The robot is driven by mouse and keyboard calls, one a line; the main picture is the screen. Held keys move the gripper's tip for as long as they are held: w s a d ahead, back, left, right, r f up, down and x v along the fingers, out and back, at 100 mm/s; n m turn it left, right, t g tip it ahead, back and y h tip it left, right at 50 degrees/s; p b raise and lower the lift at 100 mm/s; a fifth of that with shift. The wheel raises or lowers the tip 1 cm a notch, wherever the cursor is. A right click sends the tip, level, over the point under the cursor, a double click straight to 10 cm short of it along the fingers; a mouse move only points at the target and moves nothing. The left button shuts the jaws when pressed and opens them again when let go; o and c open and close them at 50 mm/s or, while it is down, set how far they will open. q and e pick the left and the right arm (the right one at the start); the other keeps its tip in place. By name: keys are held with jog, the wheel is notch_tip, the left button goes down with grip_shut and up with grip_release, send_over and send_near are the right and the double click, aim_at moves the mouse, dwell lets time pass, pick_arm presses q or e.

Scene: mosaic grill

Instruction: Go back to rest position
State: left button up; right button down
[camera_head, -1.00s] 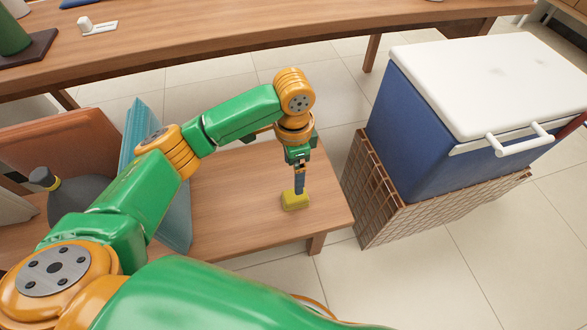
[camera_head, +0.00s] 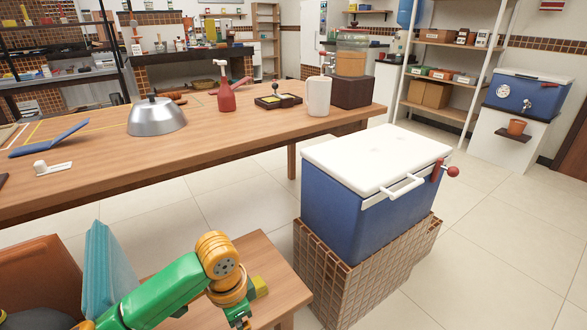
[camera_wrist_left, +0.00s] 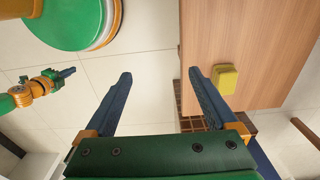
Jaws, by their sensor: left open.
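My left gripper (camera_wrist_left: 160,75) is open and empty in the left wrist view, its two dark blue fingers spread wide over the tiled floor. A yellow block (camera_wrist_left: 225,78) lies on the small wooden table (camera_wrist_left: 250,40), just beyond the right finger and apart from the jaws. In the head view the yellow block (camera_head: 260,285) shows behind my orange wrist joint, and only the top of the left gripper is seen at the bottom edge. My right gripper (camera_wrist_left: 67,73) is small at the left of the wrist view; its jaw gap is unclear.
A blue cooler with a white lid (camera_head: 345,215) stands on a tiled block (camera_head: 380,265) right of the small table. A long wooden counter (camera_head: 215,130) runs behind, holding a metal dome (camera_head: 157,118), red spray bottle (camera_head: 226,92) and white jug (camera_head: 319,96). Open floor lies right.

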pick_arm(q)
jog(key=s+d+f+n+t+h, duration=0.2)
jog(key=s+d+f+n+h, duration=0.1)
jog(key=s+d+f, duration=0.3)
jog(key=s+a+f+n+t+y, duration=0.1)
jog(key=s+a+f+n+y, duration=0.2)
jog(key=s+a+n, duration=0.65)
jog(key=w+a+f+m, duration=0.1)
jog(key=a+f+m, duration=0.25)
jog(key=f, duration=1.15)
jog(key=s+a+f+g, duration=0.1)
jog(key=s+a+f, duration=0.3)
jog(key=s+f, duration=0.65)
jog(key=s+d+r+p, duration=0.1)
jog(key=r+p, duration=1)
jog(key=p, duration=0.1)
jog(key=s+d+r+g+p, duration=0.1)
jog(key=s+r+p, duration=0.1)
jog(key=r+p, duration=1)
jog(key=shift+s+d+r+p, duration=0.25)
jog(key=shift+p, duration=0.35)
pick_arm(e)
jog(key=s+a+r, duration=0.1)
jog(key=r, duration=1.1)
jog(key=s+a+r+g, duration=0.1)
jog(key=a+r, duration=0.1)
jog(key=r, duration=1)
jog(key=shift+r+y, duration=0.3)
jog(key=shift+r, duration=0.1)
